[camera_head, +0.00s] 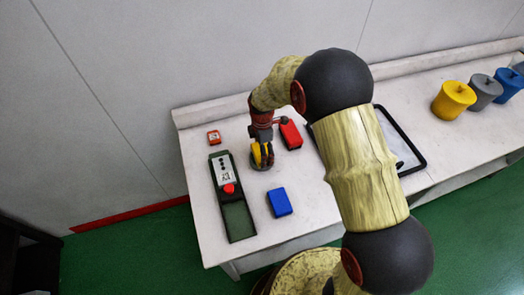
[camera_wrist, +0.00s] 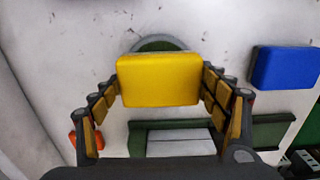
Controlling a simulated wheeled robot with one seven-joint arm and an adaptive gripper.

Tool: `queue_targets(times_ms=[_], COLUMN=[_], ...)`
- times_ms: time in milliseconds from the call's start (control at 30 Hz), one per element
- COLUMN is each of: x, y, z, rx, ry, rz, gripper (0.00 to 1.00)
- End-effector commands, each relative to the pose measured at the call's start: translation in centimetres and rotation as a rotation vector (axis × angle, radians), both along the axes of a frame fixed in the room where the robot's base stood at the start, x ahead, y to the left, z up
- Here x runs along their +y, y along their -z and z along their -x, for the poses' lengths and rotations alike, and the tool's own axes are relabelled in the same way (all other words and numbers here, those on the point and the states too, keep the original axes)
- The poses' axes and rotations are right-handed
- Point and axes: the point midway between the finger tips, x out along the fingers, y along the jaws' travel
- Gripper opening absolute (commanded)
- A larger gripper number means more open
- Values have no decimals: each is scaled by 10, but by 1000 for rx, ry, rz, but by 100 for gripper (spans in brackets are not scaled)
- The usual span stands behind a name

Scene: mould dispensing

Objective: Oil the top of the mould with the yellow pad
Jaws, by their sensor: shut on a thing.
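My gripper (camera_head: 263,158) is shut on the yellow pad (camera_wrist: 158,80) over the left part of the table. The pad fills the space between the fingers in the wrist view, and a yellow bit of it (camera_head: 256,153) shows in the head view. A round grey-rimmed dish with a dark green inside (camera_wrist: 160,43) lies behind the pad, partly hidden by it. I cannot tell whether the pad touches the dish. A black-framed tray (camera_head: 409,142) lies to the right, partly hidden by my arm. I cannot tell for certain which thing is the mould.
A long green holder (camera_head: 239,222) with a red-buttoned panel lies left of my gripper. A blue block (camera_head: 279,202) is in front, a red block (camera_head: 290,134) behind, a small orange box (camera_head: 214,137) back left. Yellow, grey and blue lidded pots stand far right.

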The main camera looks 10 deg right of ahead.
Motion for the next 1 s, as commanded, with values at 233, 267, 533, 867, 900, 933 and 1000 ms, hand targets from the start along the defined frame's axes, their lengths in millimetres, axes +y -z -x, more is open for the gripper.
queue_targets(times_ms=[233,267,533,867,900,933,1000], x=[0,0,0,0,0,0,0], y=[1,1,2,-16,-19,-21,-27], z=[0,0,0,0,0,0,0], rx=[0,0,1,-1,-1,-1,-1], ry=[0,0,0,0,0,0,0], rz=[0,0,0,0,0,0,0], gripper=[55,55,55,55,55,55,55])
